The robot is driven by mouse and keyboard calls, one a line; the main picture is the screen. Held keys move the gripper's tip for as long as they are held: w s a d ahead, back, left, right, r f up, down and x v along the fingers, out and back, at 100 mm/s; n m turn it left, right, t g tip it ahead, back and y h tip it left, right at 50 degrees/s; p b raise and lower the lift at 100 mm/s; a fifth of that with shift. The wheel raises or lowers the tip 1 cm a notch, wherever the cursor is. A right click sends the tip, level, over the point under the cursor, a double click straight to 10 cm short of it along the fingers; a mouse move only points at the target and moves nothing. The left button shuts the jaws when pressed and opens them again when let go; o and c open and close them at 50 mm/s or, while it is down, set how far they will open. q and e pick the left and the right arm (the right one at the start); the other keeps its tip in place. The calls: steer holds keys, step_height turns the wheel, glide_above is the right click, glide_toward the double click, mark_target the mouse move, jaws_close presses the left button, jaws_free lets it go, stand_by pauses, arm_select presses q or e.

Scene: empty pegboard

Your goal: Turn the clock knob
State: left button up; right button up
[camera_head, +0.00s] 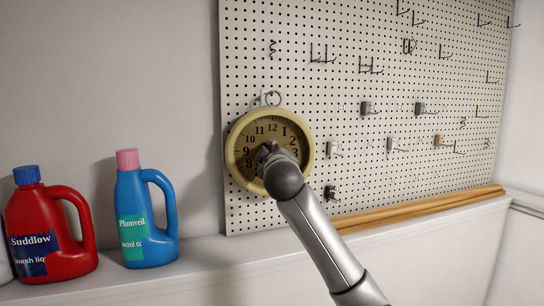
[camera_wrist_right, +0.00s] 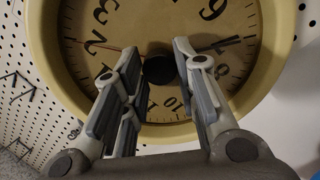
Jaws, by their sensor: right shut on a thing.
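The round clock (camera_head: 230,152) has a cream rim and tan face with black numerals and hangs on the pegboard at left of centre in the head view. My right arm reaches up to it from the lower right, and my right gripper (camera_head: 266,150) is at the middle of the face. In the right wrist view the clock (camera_wrist_right: 52,60) appears turned over. A dark round knob (camera_wrist_right: 158,71) sits at its centre, between the two fingers of my right gripper (camera_wrist_right: 157,52), which is shut on it. In the head view my gripper and forearm hide the knob and the lower right of the face.
The pegboard (camera_head: 350,100) carries several metal hooks and small clips right of the clock. A red bottle (camera_head: 75,255) and a blue bottle (camera_head: 130,195) stand on the white ledge at left. Wooden strips (camera_head: 420,207) lie along the board's foot.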

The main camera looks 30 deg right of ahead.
steer(key=shift+f, duration=0.1)
steer(key=m+b, duration=0.6)
steer(key=m, duration=0.7)
steer(key=shift+m, duration=2.2)
steer(key=shift+d+b, duration=0.1)
steer(key=shift+b, duration=0.2)
steer(key=o, duration=1)
steer(key=shift+o, duration=0.2)
